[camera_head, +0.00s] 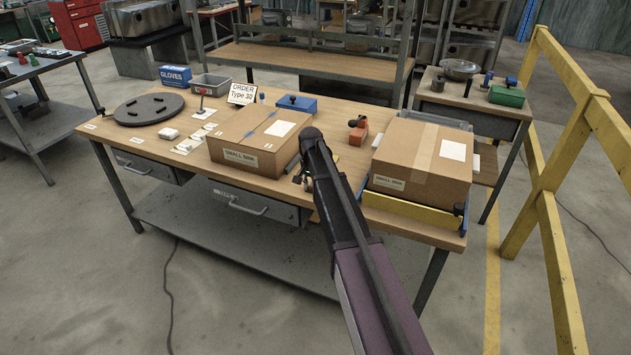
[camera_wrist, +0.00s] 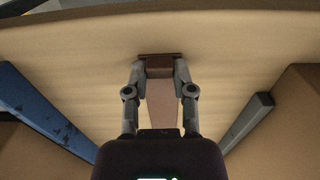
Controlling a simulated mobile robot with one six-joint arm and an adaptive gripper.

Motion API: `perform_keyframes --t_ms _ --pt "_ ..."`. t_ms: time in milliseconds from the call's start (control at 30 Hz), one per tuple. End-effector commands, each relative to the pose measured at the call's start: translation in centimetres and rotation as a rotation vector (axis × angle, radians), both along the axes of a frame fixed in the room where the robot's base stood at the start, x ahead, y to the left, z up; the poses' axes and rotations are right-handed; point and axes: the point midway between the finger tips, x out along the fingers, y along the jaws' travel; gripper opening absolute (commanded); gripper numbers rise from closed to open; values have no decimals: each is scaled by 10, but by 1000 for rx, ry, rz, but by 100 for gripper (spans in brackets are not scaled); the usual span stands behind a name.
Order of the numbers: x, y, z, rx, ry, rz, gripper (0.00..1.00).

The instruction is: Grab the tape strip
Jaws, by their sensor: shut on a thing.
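A brown tape strip (camera_wrist: 162,102) shows in the wrist view, running from between my fingertips back toward the gripper's body. My gripper (camera_wrist: 160,68) is shut on the end of this strip, with a finger on each side of it. In the head view my gripper (camera_head: 304,180) is low over the wooden workbench (camera_head: 334,205), between two cardboard boxes. The strip cannot be made out clearly there, as my arm covers much of that spot.
One box (camera_head: 239,152) stands to the left of my gripper, another (camera_head: 412,178) to the right. An orange tool (camera_head: 359,131) lies behind. A blue bar (camera_wrist: 40,110) and a grey bar (camera_wrist: 246,122) flank my fingers. A yellow railing (camera_head: 560,190) stands right.

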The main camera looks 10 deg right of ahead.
Motion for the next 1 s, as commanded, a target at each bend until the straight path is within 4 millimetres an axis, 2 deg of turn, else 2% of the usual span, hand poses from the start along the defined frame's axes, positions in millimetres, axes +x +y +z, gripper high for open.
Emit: perform_keyframes --t_ms 367,733,1000 --pt "0 0 11 0 0 0 8" --pt "0 1 41 0 0 1 8" --pt "-66 -4 42 0 0 0 8"
